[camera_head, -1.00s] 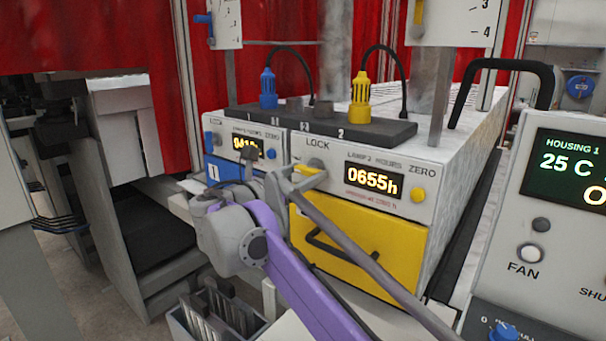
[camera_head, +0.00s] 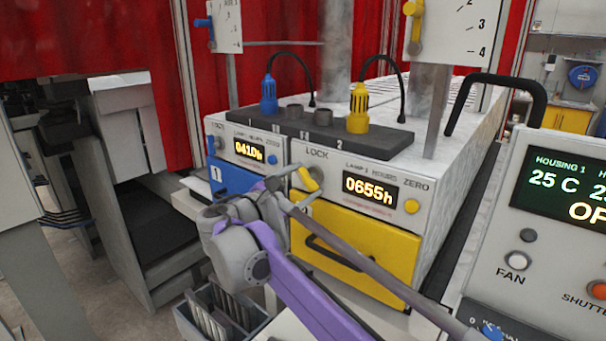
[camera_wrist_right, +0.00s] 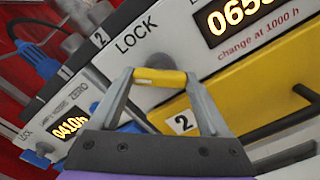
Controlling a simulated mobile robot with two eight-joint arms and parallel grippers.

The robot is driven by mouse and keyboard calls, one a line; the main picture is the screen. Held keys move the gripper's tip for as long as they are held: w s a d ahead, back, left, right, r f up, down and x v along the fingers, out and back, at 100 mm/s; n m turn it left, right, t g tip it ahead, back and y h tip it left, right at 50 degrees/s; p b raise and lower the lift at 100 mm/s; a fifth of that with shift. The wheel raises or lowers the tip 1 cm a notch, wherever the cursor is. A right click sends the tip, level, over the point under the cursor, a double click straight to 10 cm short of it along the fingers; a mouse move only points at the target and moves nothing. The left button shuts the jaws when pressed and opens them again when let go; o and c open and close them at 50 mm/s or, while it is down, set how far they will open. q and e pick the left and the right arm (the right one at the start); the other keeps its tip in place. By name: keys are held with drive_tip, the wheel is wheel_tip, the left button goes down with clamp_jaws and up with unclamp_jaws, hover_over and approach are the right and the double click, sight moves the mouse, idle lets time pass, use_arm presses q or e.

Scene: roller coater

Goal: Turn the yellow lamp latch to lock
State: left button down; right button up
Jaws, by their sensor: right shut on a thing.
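The yellow lamp latch (camera_head: 308,180) is on the front of the yellow lamp housing (camera_head: 400,210), just below the word LOCK. My left gripper is not in view.
Below the latch is a yellow drawer (camera_head: 385,262) with a black handle. The blue lamp unit (camera_head: 232,178) stands to the left. A dark connector bar (camera_head: 380,143) with blue and yellow plugs lies on top. A control panel (camera_head: 550,260) is at the right.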

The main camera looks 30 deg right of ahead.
drive_tip(key=m+p, duration=0.1)
drive_tip(key=m, duration=0.1)
drive_tip(key=m+p, duration=0.2)
drive_tip(key=m, duration=0.1)
drive_tip(key=shift+r+m, duration=0.2)
drive_tip(key=shift+m, duration=0.1)
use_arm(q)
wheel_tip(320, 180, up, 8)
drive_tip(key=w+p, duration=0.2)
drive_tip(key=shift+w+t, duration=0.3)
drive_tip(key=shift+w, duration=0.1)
use_arm(e)
drive_tip(key=shift+f+m, duration=0.15)
drive_tip(key=shift+m, duration=1.85)
drive_tip(key=o, duration=1.2)
drive_tip(key=shift+a, duration=0.1)
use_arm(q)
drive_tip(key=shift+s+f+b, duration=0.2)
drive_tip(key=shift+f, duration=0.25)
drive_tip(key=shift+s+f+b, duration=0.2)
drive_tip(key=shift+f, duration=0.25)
use_arm(e)
drive_tip(key=v, duration=1)
drive_tip(key=shift+s+a, duration=0.2)
drive_tip(key=shift+a, duration=0.1)
